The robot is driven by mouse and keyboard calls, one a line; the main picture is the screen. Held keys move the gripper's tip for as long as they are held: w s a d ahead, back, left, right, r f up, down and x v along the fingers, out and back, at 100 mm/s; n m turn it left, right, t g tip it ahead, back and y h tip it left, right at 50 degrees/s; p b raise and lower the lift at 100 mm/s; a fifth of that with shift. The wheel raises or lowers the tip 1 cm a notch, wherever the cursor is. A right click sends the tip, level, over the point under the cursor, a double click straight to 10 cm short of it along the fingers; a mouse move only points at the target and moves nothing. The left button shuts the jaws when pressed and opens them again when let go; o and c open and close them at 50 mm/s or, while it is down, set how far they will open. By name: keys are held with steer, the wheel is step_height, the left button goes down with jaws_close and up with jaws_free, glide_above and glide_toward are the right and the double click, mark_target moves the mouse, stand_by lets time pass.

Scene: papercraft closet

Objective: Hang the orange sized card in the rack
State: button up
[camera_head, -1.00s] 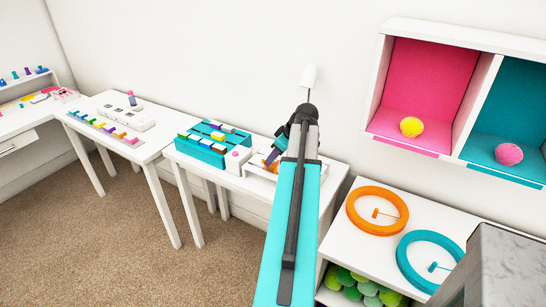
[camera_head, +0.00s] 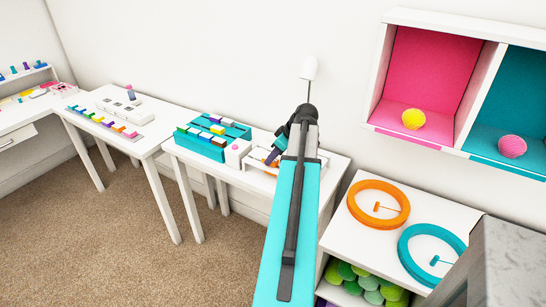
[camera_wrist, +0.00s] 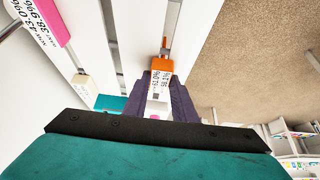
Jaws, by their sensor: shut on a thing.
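In the wrist view the orange card (camera_wrist: 162,64), with a white printed label, is between the dark purple fingers of my gripper (camera_wrist: 160,82), which is shut on it. In the head view my gripper (camera_head: 270,156) is over the white tray (camera_head: 252,164) on the middle table, and my arm hides part of this area. Whether the card touches the tray is unclear.
A white block with a pink top (camera_head: 238,152) stands between rack and tray. In the wrist view a pink card (camera_wrist: 52,20) and a pale card (camera_wrist: 82,88) lie at left. An orange ring (camera_head: 378,207) and a teal ring (camera_head: 432,254) lie on the right cabinet.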

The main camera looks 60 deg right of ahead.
steer(key=o, duration=1.1)
steer(key=shift+s+r, duration=0.1)
steer(key=shift+r, duration=0.05)
steer(key=b+v, duration=0.2)
steer(key=v, duration=1.1)
steer(key=shift+r, duration=0.2)
